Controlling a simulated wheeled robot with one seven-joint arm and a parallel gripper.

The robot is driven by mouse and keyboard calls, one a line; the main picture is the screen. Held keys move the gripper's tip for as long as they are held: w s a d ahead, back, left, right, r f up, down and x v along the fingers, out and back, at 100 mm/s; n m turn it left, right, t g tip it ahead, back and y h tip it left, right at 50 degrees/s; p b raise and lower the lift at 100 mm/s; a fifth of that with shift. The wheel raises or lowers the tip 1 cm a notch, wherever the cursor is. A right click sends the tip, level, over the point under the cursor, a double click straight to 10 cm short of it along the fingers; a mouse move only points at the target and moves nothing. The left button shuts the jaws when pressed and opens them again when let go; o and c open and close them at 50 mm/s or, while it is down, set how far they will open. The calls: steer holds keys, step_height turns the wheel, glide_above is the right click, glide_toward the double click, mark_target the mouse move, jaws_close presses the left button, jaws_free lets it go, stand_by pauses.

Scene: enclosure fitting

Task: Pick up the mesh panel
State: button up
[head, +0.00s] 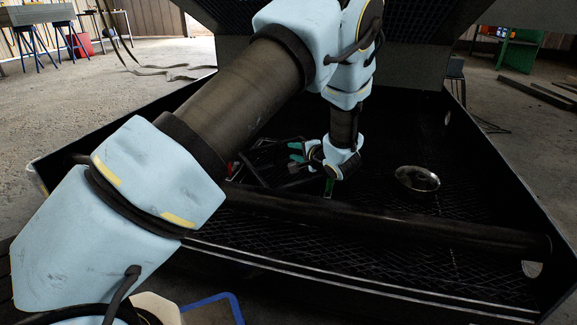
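Dark diamond-pattern mesh (370,262) spans the floor of a large black enclosure in the head view. I cannot tell whether this is one loose panel or part of the enclosure. My gripper (296,152) is inside the enclosure, left of the picture's middle, pointing left. Its two teal fingertips look apart, and no mesh shows between them. A dark, thin-framed object (262,158) lies just left of the fingertips; its shape is unclear in the shadow. My arm hides part of the enclosure's left side.
A thick dark bar (400,222) crosses the enclosure in front of my gripper. A round shiny dish (417,179) lies to the right. A small green item (329,188) is below my wrist. The enclosure's raised rim (508,172) bounds the right side.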

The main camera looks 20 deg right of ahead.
mark_target(289, 149)
steer(key=b+x, duration=0.3)
steer(key=x, duration=0.1)
steer(key=shift+w+d+b, duration=0.15)
steer(key=shift+w+b, duration=0.15)
steer(key=shift+w, duration=0.1)
steer(key=shift+c, duration=0.4)
jaws_close()
stand_by(0.6)
steer(key=shift+r, duration=0.1)
